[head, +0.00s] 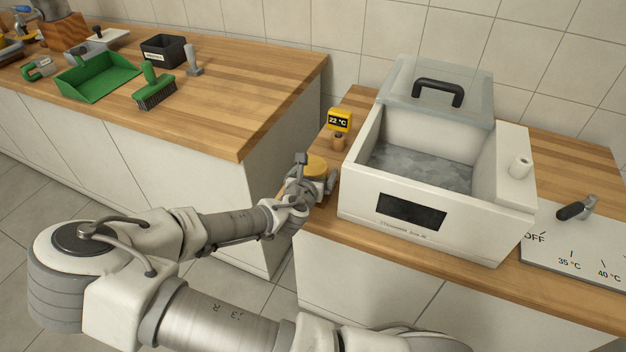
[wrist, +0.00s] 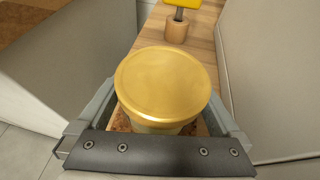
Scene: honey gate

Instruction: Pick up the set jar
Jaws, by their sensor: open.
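The jar has a round gold lid (wrist: 166,84) and stands upright on the wooden counter, left of the white water bath. In the head view the jar (head: 316,165) is partly hidden behind my gripper (head: 318,187). In the wrist view my gripper (wrist: 160,128) is open, with a finger on either side of the jar below the lid. I cannot tell whether the fingers touch it. The lower part of the jar is hidden by the lid and the dark gripper body.
A yellow 22 °C display (head: 339,120) on a wooden base stands just behind the jar. The white water bath (head: 425,235) with its glass lid (head: 440,92) is close on the right. A dial panel (head: 575,245) lies farther right. The left counter holds a green dustpan (head: 98,80) and brush (head: 153,88).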

